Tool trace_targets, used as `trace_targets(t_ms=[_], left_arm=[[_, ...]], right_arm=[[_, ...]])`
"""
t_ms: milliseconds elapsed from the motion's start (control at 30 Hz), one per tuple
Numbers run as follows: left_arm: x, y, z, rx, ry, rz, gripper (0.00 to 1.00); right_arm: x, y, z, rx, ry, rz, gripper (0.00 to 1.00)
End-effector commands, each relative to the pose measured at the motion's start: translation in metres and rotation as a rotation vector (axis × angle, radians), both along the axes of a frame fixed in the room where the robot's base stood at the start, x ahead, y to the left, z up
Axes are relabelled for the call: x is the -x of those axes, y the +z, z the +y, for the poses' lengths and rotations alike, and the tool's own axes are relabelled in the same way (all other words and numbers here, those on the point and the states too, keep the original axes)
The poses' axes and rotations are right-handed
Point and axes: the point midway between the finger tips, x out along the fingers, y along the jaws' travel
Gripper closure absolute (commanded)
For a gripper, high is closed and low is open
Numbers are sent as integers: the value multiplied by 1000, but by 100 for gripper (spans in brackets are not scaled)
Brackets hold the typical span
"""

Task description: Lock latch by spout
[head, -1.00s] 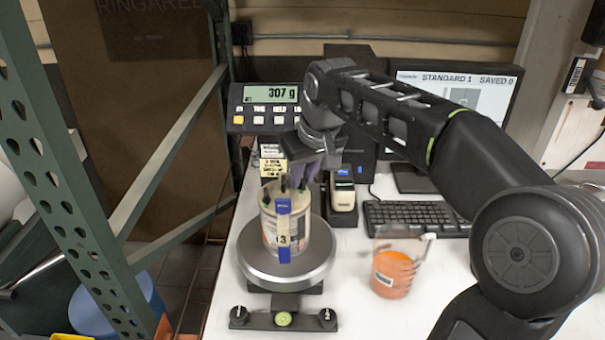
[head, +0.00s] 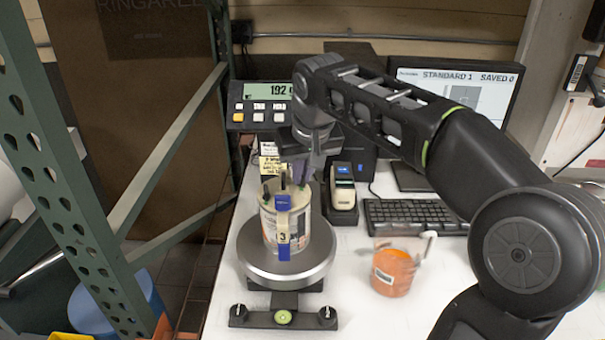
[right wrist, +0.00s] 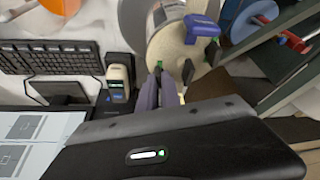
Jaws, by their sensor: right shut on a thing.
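A pale can (head: 268,228) with a printed label stands upright on the round scale plate (head: 268,268). A blue spout piece (head: 284,202) is at the front of its lid; it also shows in the right wrist view (right wrist: 203,27). Small dark pegs stand on the lid. In the head view my right gripper (head: 303,177) is at the lid's far right side.
An orange-filled clear beaker (head: 394,272) stands right of the scale. A handheld device (head: 342,190), a keyboard (head: 415,214) and a monitor (head: 470,85) are behind. The scale display (head: 268,91) is at the back. A green rack post (head: 60,180) stands at left.

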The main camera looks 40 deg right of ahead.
Motion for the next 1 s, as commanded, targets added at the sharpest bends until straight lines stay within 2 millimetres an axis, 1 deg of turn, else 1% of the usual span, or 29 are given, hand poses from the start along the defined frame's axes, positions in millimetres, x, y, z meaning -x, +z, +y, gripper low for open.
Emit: trace_targets(t_ms=[100,200,467,500,600,867,1000], left_arm=[[0,-4,-1,1,-1,-1,64],[0,-4,-1,2,-1,-2,64],[0,-4,-1,2,-1,-2,64],[0,-4,-1,2,-1,-2,64],[0,-4,-1,2,-1,-2,64],[0,-4,-1,2,-1,-2,64],[0,-6,-1,2,0,-3,64]], right_arm=[[-1,-1,2,0,-90,0,100],[-1,-1,2,-1,-131,-1,100],[-1,0,2,-1,-137,-1,100],[-1,0,2,-1,-136,0,90],[-1,0,1,-1,-136,0,83],[0,1,1,-1,-136,-1,83],[2,8,3,0,-135,-2,83]])
